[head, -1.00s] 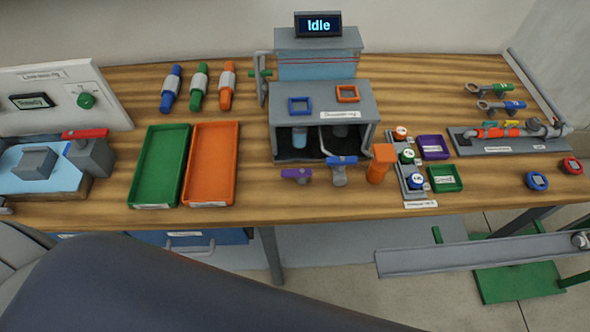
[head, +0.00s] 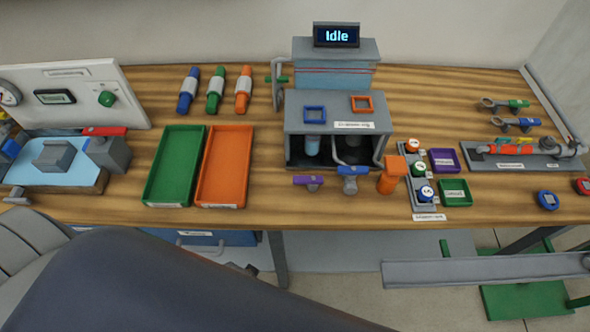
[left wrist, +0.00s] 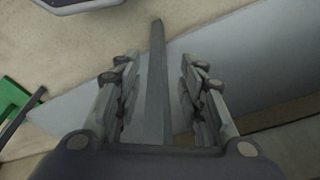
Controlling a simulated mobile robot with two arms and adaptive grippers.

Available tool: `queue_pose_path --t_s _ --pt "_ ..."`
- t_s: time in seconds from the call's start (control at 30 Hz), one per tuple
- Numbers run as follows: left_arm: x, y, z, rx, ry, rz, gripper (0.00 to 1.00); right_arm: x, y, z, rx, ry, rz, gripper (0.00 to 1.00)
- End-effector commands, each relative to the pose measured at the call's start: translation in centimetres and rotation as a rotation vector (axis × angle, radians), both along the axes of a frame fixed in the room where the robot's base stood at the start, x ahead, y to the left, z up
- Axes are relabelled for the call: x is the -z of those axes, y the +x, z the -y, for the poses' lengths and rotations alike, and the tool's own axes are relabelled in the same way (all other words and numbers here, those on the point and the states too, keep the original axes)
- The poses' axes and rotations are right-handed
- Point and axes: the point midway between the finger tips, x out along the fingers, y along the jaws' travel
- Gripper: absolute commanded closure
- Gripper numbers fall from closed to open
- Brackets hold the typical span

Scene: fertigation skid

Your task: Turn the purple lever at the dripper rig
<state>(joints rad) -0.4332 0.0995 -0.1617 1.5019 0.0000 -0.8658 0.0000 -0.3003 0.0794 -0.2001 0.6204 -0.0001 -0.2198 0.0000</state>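The purple lever (head: 308,181) sits at the front of the grey dripper rig (head: 292,126), low on its left side, lying sideways. A blue lever (head: 352,171) is just to its right. The rig's display (head: 336,35) reads "Idle". My left gripper (left wrist: 158,90) shows in the left wrist view with its two fingers apart and nothing between them. It points at the floor and a grey post, away from the lever. In the head view my dark arm covers the lower left, and neither gripper can be seen there.
An orange post (head: 391,178) stands right of the blue lever, close to a rack of round buttons (head: 424,215). Green (head: 150,199) and orange (head: 242,190) trays lie left of the rig. A grey rail (head: 480,271) runs below the table's front edge.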

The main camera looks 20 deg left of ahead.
Motion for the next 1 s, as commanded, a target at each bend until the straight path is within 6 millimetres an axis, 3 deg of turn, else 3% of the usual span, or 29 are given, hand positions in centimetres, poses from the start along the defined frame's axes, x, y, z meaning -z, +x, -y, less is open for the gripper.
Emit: queue_pose_path --t_s 0.03,0.2,0.5,0.87,1.0 --pt "-2.3 1.0 0.1 -0.002 -0.002 0.016 0.63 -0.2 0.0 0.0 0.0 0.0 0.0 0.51" --pt "-9.4 3.1 0.4 -0.007 -0.005 0.045 0.63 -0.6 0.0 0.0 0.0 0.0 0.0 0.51" --pt "-19.8 3.8 0.4 -0.014 -0.007 0.085 0.63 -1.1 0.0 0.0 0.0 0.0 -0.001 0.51" --pt "-29.0 2.4 0.0 -0.019 -0.008 0.119 0.63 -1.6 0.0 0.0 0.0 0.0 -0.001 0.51" --pt "-30.1 5.3 2.4 0.1 -0.057 0.176 0.63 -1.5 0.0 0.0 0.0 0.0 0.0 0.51"
